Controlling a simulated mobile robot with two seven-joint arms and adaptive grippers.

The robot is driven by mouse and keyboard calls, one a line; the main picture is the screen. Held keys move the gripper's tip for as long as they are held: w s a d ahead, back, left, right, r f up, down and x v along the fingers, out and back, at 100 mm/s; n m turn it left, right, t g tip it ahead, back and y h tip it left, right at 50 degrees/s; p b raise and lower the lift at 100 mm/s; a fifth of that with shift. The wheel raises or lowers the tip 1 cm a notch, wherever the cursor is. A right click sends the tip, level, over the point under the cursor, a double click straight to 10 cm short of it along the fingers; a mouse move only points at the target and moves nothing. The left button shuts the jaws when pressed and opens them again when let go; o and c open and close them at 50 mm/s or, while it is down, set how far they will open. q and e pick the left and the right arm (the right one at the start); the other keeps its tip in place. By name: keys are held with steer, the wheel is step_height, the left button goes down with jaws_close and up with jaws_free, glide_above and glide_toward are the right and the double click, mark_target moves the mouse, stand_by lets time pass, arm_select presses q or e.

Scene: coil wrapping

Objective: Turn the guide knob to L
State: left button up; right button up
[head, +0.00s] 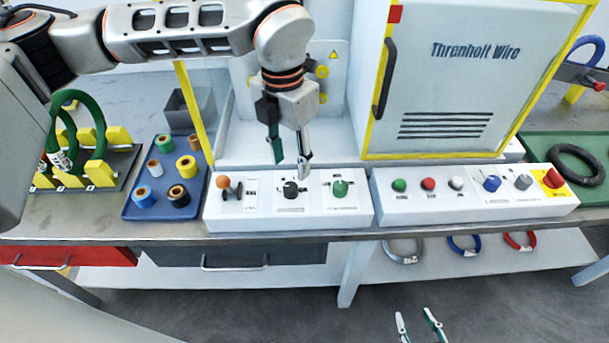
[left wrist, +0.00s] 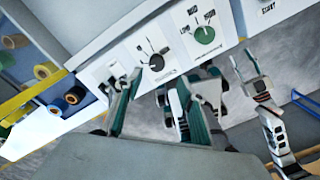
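The left control box (head: 225,218) carries an orange-topped lever (head: 223,183), a black knob (head: 290,188) and a green knob (head: 340,187). The black knob (left wrist: 156,62) and green knob (left wrist: 204,35) also show in the left wrist view, with dial marks around them. Their labels are too small to tell which is the guide knob. My left gripper (head: 290,160) points down just above the black knob, with its fingers apart and nothing between them. It appears clear of the knob. My right gripper (head: 418,322) is low at the bottom of the head view, fingers apart and empty.
The right control box (head: 470,207) has several buttons, a blue knob (head: 491,183), a grey knob (head: 523,181) and a red stop button (head: 552,178). A blue tray (head: 134,209) of spools stands left. The white cabinet (head: 450,85) and a yellow post (head: 193,105) rise behind.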

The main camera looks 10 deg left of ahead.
mark_target(290, 186)
arm_select(q)
steer(key=shift+w+a, duration=0.2)
steer(key=shift+a, duration=0.05)
step_height(290, 186, down, 8)
steer(key=shift+s+r, duration=0.1)
steer(key=shift+r, duration=0.1)
steer(key=shift+c, duration=0.5)
steer(key=c, duration=1)
